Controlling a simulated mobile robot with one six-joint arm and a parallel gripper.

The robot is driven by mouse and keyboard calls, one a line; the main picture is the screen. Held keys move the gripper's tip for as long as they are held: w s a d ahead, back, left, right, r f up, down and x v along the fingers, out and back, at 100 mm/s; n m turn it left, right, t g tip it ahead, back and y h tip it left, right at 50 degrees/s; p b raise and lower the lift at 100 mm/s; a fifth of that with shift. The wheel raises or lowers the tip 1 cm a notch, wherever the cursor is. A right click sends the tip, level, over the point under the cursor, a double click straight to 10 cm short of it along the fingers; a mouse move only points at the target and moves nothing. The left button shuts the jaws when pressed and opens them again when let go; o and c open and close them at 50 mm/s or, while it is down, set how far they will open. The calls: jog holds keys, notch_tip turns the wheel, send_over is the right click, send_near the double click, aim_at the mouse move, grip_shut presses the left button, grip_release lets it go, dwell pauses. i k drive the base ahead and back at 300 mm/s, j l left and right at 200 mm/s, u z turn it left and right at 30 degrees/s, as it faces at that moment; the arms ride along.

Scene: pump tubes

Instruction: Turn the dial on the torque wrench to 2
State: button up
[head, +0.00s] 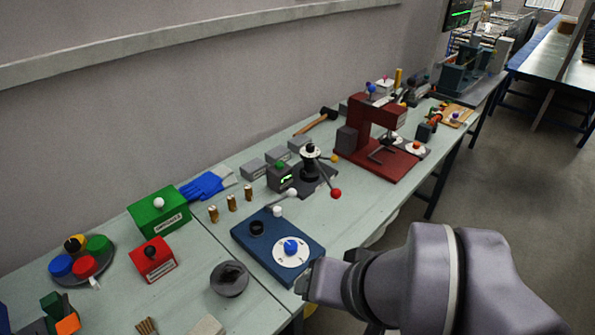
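A dark blue base plate (270,230) lies on the bench in front of my arm. On it is a white round dial (279,258) with a blue knob (291,246). A white-tipped lever (277,211) and a black round socket (257,227) are at its back. I take this to be the torque wrench, but no label is readable. The dial's marks are too small to read. The end of my arm with my gripper (312,280) is beside the plate's front right corner, right of the dial. Its fingers cannot be made out, and I see nothing held.
A dark stand (314,175) with a red-ball lever (336,193) is behind the plate. A red press (372,130) stands farther right. Brass cylinders (232,203), a green box (158,212), a red box (153,262) and a grey round part (229,280) are to the left.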

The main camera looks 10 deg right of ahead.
aim_at(310, 148)
jog(key=i+l, duration=1)
jog(key=i, duration=0.05)
